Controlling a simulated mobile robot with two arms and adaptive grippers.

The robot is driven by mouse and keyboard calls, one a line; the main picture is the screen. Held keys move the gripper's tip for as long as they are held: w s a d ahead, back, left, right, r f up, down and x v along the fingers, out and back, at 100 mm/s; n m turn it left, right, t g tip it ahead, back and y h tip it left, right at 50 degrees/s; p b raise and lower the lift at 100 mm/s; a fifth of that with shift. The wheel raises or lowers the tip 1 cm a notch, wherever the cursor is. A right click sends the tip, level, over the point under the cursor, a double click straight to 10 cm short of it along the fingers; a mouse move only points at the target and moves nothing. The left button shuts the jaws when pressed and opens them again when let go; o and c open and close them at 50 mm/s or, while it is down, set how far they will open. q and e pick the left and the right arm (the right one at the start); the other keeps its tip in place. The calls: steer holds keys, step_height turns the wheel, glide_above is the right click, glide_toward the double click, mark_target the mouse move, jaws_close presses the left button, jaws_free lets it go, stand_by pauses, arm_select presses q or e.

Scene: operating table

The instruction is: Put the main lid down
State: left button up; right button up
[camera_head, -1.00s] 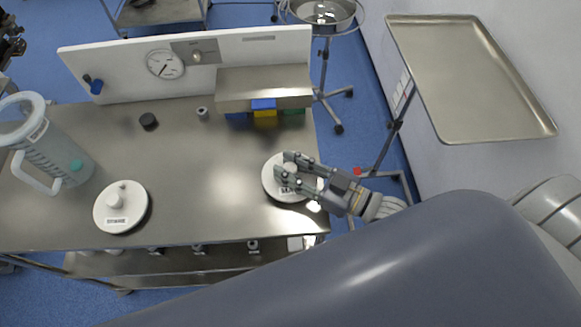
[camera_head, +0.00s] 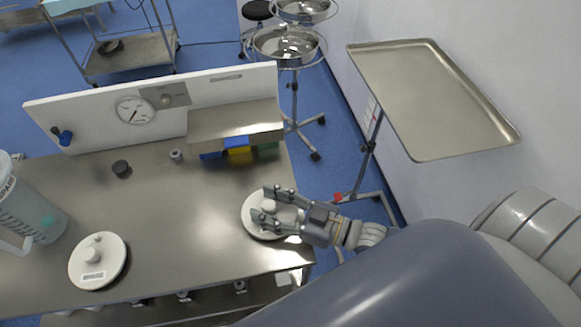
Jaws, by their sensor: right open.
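A round white lid (camera_head: 249,213) with a knob (camera_head: 268,206) lies flat on the steel table's right end; its label is covered by my gripper now, but earlier its visible part began like "MA". My right gripper (camera_head: 264,203) comes in from the right over this lid. Its fingers are spread, one on each side of the knob; I cannot tell whether they touch it. A second white lid (camera_head: 112,262) with a knob and a label lies at the table's front left. A clear jug-like container (camera_head: 30,215) stands at the left edge, partly cut off. My left gripper is out of view.
The steel table (camera_head: 180,220) is clear between the lids. A shelf (camera_head: 235,121) holds coloured bins. A tray stand (camera_head: 430,100) is at right.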

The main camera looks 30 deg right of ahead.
steer(key=shift+r, duration=0.2)
steer(key=v, duration=1.2)
steer(key=shift+b, duration=0.35)
steer(key=shift+f, duration=0.1)
